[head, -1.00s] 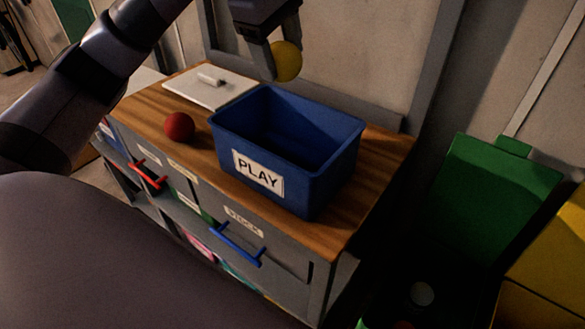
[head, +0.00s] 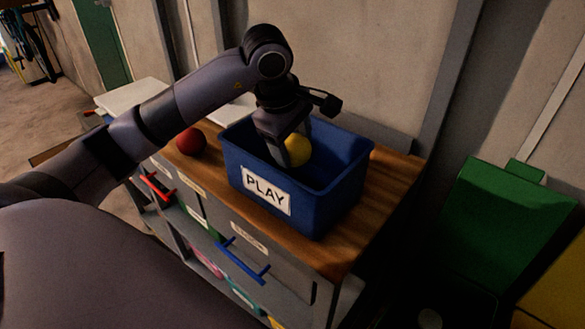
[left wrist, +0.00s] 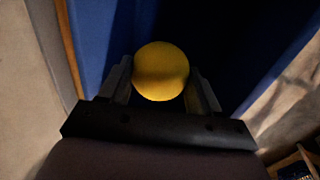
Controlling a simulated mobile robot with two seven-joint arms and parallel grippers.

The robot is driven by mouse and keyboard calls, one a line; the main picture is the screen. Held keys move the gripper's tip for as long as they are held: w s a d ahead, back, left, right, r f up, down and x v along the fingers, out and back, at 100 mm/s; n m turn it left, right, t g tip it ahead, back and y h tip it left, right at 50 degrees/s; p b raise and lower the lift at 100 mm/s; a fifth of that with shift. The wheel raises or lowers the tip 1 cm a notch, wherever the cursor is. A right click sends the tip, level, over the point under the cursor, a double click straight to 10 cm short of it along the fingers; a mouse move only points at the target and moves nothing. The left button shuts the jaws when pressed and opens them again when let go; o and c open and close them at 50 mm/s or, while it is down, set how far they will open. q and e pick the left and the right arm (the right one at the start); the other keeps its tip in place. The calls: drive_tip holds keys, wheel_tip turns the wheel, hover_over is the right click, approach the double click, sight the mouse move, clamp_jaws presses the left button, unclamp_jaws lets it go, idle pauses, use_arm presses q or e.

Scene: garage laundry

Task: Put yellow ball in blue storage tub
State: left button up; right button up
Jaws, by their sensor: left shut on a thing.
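The yellow ball (head: 298,150) is held between the fingers of my left gripper (head: 292,152), which is shut on it. In the left wrist view the ball (left wrist: 161,71) sits between both fingers, with the dark inside of the tub behind it. The blue storage tub (head: 325,210), labelled PLAY, stands upright and open on the wooden top. The gripper reaches down into the tub's opening, and the ball is at about rim height or lower. I cannot tell whether the ball touches the tub's floor. My right gripper is not in view.
A red ball (head: 191,141) lies on the wooden top (head: 377,222) left of the tub. The grey drawer unit below has a red handle (head: 158,188) and a blue handle (head: 242,262). A green bin (head: 510,225) stands at the right. A wall rises behind.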

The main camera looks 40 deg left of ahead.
use_arm(q)
drive_tip(key=shift+f, duration=3.2)
drive_tip(key=shift+f, duration=0.2)
drive_tip(key=o, duration=0.9)
drive_tip(key=shift+r, duration=0.2)
drive_tip(key=shift+r, duration=0.25)
drive_tip(key=v, duration=1.1)
drive_tip(key=shift+s+r, duration=0.15)
drive_tip(key=shift+r, duration=0.1)
